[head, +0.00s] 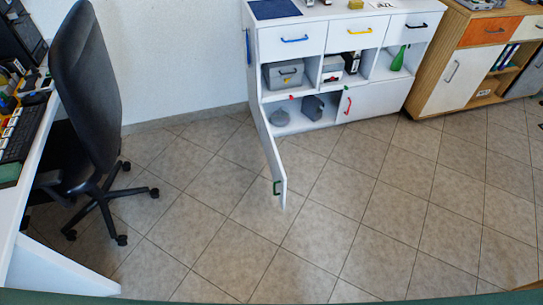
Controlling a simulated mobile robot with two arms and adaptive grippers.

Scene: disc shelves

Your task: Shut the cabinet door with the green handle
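The white cabinet door (270,160) stands wide open in the head view. It is seen nearly edge-on and swings out from the lower left of the white cabinet (250,75) toward me. Its green handle (276,187) sits near the free edge of the door. The open lower compartment (300,118) shows a grey rounded object (279,118) and a dark grey object (312,107) inside. Neither of my grippers shows in this view.
A black office chair (90,110) and a white desk (35,200) stand at the left. A wooden cabinet (450,50) stands at the right. The tiled floor (370,210) before the cabinet is clear.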

